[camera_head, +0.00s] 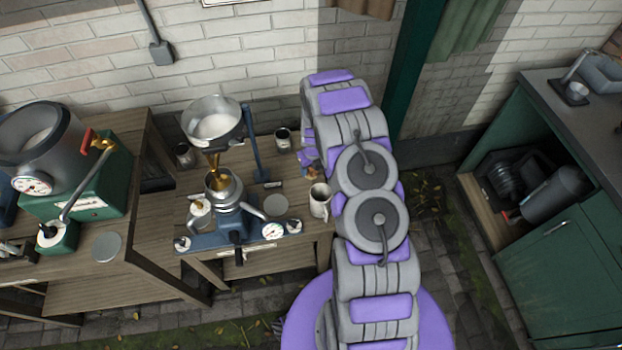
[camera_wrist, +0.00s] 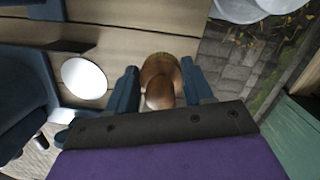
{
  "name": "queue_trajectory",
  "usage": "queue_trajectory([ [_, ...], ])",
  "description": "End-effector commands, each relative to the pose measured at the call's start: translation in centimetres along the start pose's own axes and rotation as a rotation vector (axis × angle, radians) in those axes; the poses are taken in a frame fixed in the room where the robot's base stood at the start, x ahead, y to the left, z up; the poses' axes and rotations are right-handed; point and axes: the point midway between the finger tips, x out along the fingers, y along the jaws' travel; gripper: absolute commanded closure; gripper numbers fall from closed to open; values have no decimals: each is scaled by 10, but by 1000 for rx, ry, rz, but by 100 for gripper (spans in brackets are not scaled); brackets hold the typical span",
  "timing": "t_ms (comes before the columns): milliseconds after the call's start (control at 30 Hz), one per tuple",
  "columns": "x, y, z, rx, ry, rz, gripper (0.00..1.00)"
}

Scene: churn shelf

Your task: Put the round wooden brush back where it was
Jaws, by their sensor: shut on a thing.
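The round wooden brush (camera_wrist: 160,78) is brown and sits between the two blue fingers of my gripper (camera_wrist: 161,88) in the wrist view. The gripper is shut on it.
A blue machine with a metal bowl (camera_head: 213,125) stands on the table. A light mug (camera_head: 320,201) and a pale disc (camera_head: 276,205) are near its right end. A dark cup (camera_head: 282,140) stands behind. A green cabinet (camera_head: 555,265) is at the right, with paving between.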

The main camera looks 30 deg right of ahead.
Motion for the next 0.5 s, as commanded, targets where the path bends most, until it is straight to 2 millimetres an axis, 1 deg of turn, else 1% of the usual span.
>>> queue_trajectory([
  [33, 13, 1, -3, 0, 4, 2, 84],
  [100, 22, 0, -5, -1, 5, 3, 84],
  [267, 34, -1, -5, -1, 2, 2, 84],
  [400, 54, -1, -8, -3, 2, 2, 84],
  [500, 62, -1, -8, -3, 1, 2, 84],
])
